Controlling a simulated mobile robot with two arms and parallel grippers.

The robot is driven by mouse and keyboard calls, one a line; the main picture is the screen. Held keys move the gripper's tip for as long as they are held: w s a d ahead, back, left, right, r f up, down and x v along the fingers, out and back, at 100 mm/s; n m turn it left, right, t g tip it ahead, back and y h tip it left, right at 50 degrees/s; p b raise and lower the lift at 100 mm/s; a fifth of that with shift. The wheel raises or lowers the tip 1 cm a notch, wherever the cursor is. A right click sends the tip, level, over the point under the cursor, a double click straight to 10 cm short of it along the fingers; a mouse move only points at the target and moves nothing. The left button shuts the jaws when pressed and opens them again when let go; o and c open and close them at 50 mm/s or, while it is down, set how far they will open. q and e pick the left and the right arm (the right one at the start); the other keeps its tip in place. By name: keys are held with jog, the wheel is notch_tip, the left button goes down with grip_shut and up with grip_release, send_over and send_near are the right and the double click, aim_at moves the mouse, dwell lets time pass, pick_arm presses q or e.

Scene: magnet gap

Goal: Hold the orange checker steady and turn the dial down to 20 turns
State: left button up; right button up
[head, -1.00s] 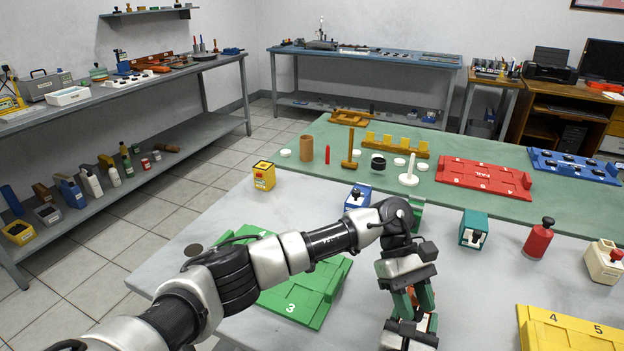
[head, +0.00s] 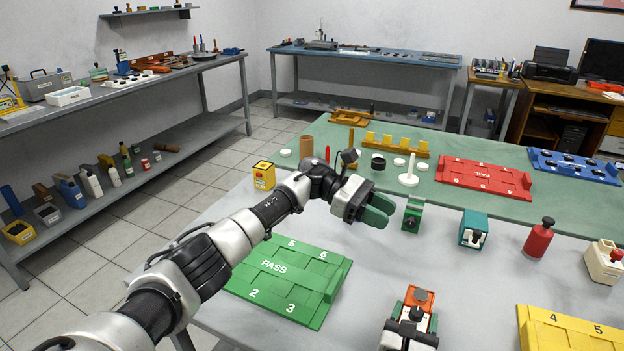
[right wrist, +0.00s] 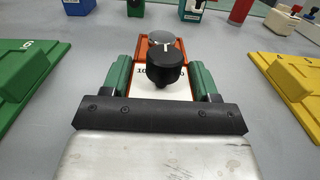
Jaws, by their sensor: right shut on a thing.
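The orange checker (head: 419,298) is at the bottom of the head view, on the grey table. The right wrist view shows its orange case (right wrist: 143,50), pale face with partly hidden numbers, and black dial (right wrist: 165,66) with a white mark. My right gripper (head: 410,322) is shut on the orange checker; its green fingers flank the case in the right wrist view (right wrist: 163,82). My left gripper (head: 378,210) is apart from the checker, farther back, above the table. Its green fingertips overlap in this view, so their gap is unclear. The dial's exact reading is too small to read.
A green PASS tray (head: 290,278) lies left and a yellow tray (head: 570,332) right. Yellow (head: 264,176), green (head: 412,214), teal (head: 473,230), red (head: 539,238) and cream (head: 604,261) devices stand behind. A red FAIL tray (head: 484,178) lies on the green mat.

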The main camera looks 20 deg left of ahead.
jog(key=shift+f, duration=0.15)
pick_arm(q)
jog(key=w+a+n+t, duration=0.3)
jog(key=a+n+t, duration=0.4)
jog(key=a, duration=0.2)
jog(key=w+a+n+t, duration=0.4)
jog(key=a+n+t, duration=0.4)
jog(key=a, duration=0.1)
jog(key=shift+a+f+n, duration=0.3)
jog(key=shift+f, duration=0.1)
pick_arm(e)
jog(key=o, duration=1.1)
jog(key=shift+s, duration=0.1)
